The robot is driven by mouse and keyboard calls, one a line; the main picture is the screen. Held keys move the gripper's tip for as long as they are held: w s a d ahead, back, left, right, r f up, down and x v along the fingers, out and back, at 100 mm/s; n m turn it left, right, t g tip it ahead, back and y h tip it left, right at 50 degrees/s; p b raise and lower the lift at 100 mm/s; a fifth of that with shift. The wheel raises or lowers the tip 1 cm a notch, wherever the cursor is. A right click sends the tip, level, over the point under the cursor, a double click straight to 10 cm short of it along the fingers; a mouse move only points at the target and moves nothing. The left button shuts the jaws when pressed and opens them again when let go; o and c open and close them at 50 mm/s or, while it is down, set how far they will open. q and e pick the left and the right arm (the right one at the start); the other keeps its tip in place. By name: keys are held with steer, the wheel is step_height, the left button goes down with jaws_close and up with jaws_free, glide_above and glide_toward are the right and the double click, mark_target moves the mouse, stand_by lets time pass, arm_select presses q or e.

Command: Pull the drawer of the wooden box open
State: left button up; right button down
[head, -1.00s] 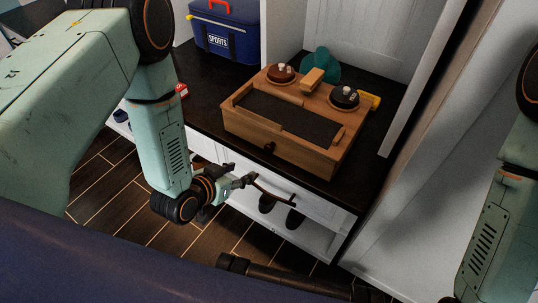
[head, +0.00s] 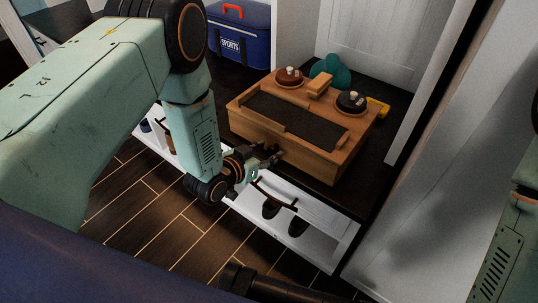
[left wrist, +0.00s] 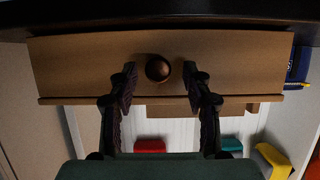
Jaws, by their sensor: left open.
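The wooden box (head: 310,163) stands on a dark countertop, its drawer front facing me and looking closed. The left gripper's two fingers (left wrist: 160,84) are open, one on each side of the knob, with a gap on both sides. My right gripper is out of view; only part of that arm shows at the right edge.
On the box sit a reddish-brown round dish (head: 289,77) and a black one (head: 352,102).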

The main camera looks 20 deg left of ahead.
arm_select(q)
steer(key=shift+w+d, duration=0.25)
steer(key=shift+w, duration=0.1)
steer(key=shift+f, duration=0.1)
jaws_close()
stand_by(0.3)
